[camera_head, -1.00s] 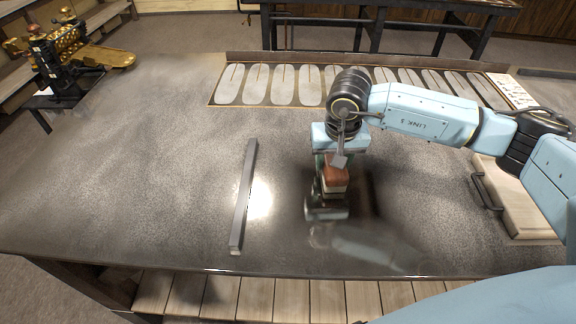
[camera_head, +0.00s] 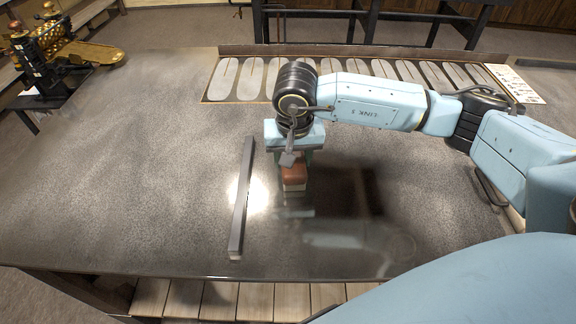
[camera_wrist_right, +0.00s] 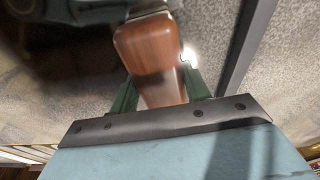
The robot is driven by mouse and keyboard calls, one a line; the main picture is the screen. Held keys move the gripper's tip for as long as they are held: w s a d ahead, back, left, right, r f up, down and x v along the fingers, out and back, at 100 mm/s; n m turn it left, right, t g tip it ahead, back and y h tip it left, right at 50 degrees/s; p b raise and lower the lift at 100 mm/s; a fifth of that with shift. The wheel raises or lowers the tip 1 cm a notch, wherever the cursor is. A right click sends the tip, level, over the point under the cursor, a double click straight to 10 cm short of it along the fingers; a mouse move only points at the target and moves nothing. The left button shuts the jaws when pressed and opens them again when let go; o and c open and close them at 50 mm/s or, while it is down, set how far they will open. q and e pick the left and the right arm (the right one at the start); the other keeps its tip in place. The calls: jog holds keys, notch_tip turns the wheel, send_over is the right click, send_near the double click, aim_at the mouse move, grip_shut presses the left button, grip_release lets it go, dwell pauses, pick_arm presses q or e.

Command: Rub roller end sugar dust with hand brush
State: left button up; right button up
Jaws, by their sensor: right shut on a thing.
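The hand brush has a reddish-brown wooden handle (camera_head: 293,176), which also fills the middle of the right wrist view (camera_wrist_right: 152,60). My right gripper (camera_head: 292,160) points down over the metal table and is shut on the brush. The brush's lower end is blurred against the shiny table, and I cannot tell whether it touches. The drop roller (camera_head: 50,48), a black and brass machine with gold rollers and a brass plate, stands at the table's far left, well away from the brush. Any sugar dust on its roller end is too small to see. My left gripper is out of view.
A long grey bar (camera_head: 242,200) lies on the table (camera_head: 120,190) just left of the brush. A strip of pale oval moulds (camera_head: 252,78) lines the back edge. The table between bar and roller is clear.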

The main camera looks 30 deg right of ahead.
notch_tip(320, 180, up, 4)
jog(key=shift+d+f+p, duration=0.1)
jog(key=shift+f+p, duration=0.05)
jog(key=shift+p, duration=0.55)
jog(key=shift+r+p, duration=1.05)
jog(key=shift+r, duration=1.2)
